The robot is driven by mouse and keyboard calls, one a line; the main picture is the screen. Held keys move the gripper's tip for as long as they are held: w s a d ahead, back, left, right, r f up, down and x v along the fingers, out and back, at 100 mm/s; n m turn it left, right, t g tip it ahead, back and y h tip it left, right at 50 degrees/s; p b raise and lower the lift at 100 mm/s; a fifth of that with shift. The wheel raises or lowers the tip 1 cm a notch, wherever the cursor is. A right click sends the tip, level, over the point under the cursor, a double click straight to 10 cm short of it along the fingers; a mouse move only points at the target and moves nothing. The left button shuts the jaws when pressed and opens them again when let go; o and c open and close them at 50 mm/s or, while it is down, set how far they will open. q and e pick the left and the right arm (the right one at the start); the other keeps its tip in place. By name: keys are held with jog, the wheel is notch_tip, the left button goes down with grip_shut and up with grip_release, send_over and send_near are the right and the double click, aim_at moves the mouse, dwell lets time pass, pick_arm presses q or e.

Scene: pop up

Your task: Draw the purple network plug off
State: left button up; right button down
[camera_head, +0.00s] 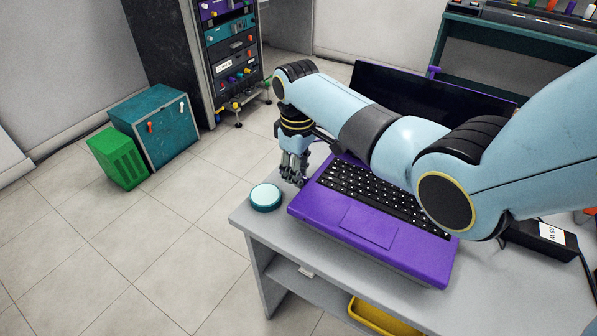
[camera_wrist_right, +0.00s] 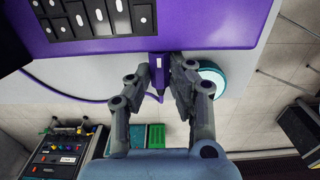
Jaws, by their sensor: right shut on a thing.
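The purple laptop (camera_head: 370,225) lies open on the grey desk, and its edge also shows in the right wrist view (camera_wrist_right: 230,22). The purple network plug (camera_wrist_right: 157,63) is at the laptop's left side, up against its edge. A thin purple cable (camera_wrist_right: 62,92) runs along the side and loops to the plug's rear. My right gripper (camera_wrist_right: 160,76) is shut on the plug, with one finger on each side of it. In the head view my right gripper (camera_head: 294,170) is beside the laptop's left edge and hides the plug. My left gripper is not in view.
A round teal-rimmed disc (camera_head: 265,197) lies on the desk close to my right gripper. A black power adapter (camera_head: 541,238) lies at the laptop's right. An equipment rack (camera_head: 232,55), teal cabinet (camera_head: 160,128) and green box (camera_head: 117,158) stand on the floor beyond the desk.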

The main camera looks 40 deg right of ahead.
jog(key=shift+w+a, duration=0.1)
jog(key=shift+w, duration=0.25)
jog(key=shift+w+a+f+b, duration=0.1)
jog(key=shift+w+a+b, duration=0.3)
jog(key=shift+w+b, duration=0.4)
jog(key=shift+w+a+b, duration=0.35)
jog(key=shift+w+b, duration=0.2)
jog(key=shift+w, duration=0.35)
jog(key=shift+w+a, duration=0.2)
jog(key=shift+w, duration=0.3)
